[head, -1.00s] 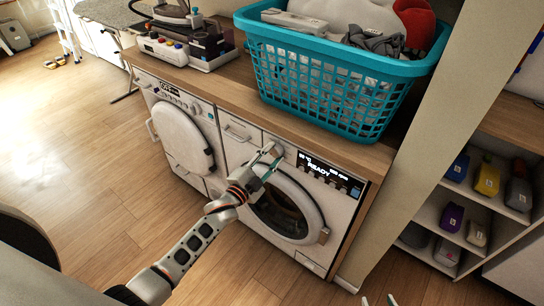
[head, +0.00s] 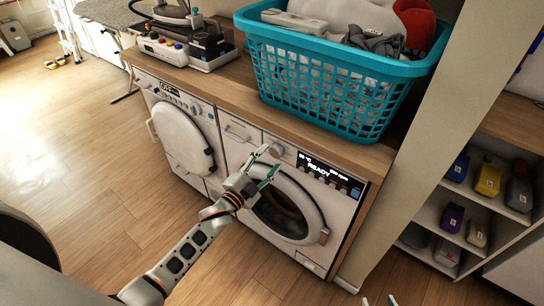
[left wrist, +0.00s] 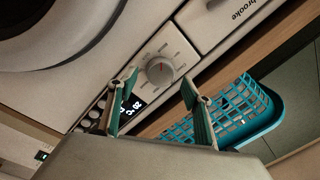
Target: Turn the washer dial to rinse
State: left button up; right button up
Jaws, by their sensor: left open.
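The washer (head: 333,222) is the white front-loader on the right, and its display (head: 325,173) reads READY. Its round dial (head: 277,150) is left of the display; in the left wrist view the dial (left wrist: 160,70) is pale with markings around it, too small to read. My left gripper (head: 266,165) is open, just in front of and slightly left of and below the dial, apart from it. In the left wrist view the dial appears between the two green-padded fingers (left wrist: 160,80). My right gripper (head: 378,300) shows only its spread fingertips at the bottom edge.
A teal laundry basket (head: 330,95) stands on the wooden counter (head: 225,85) above the washer. Another white machine (head: 180,130) is at left. A shelf (head: 430,215) with bottles is at right. The floor (head: 90,190) in front is clear.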

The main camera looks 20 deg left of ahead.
pick_arm(q)
jog(key=v, duration=0.9)
jog(key=shift+s, duration=0.4)
jog(key=shift+a, duration=0.1)
pick_arm(e)
jog(key=shift+a, duration=0.1)
pick_arm(q)
jog(key=s+d+f+n+g+y, duration=0.1)
jog(key=s+f+n+g, duration=0.2)
jog(key=s, duration=0.7)
jog(key=s+d+f+n+g+y, duration=0.1)
jog(key=s+d+f+n+g, duration=0.1)
jog(key=s+f+n+g, duration=0.2)
jog(key=s+f+n, duration=0.3)
jog(key=s+f, duration=0.2)
jog(key=s, duration=0.2)
jog(key=shift+f+y, duration=0.3)
jog(key=shift+f, duration=0.05)
jog(key=shift+w, duration=0.1)
pick_arm(e)
jog(key=shift+c, duration=0.5)
